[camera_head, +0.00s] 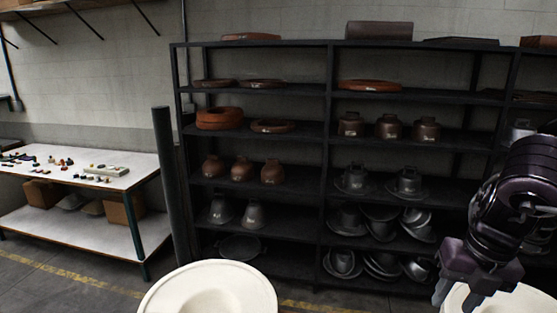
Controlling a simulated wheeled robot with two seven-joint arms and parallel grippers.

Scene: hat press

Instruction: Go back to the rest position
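My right arm comes in from the right edge. My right gripper (457,299) points down at the lower right, with its two fingers apart, so it looks open. It is in front of or just over a cream-white round piece (515,301) that is cut off by the bottom edge. I cannot tell whether the fingers touch this piece. A second cream-white round piece with a wide brim, like a hat (161,297), shows at the bottom centre-left, also cut off. My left gripper is not in view.
A black shelf rack (260,187) with brown and grey hat moulds stands along the back wall. A white-topped table (62,179) with small coloured objects is at the left, with cardboard boxes (124,208) on its lower shelf. A dark post (166,180) stands beside the rack.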

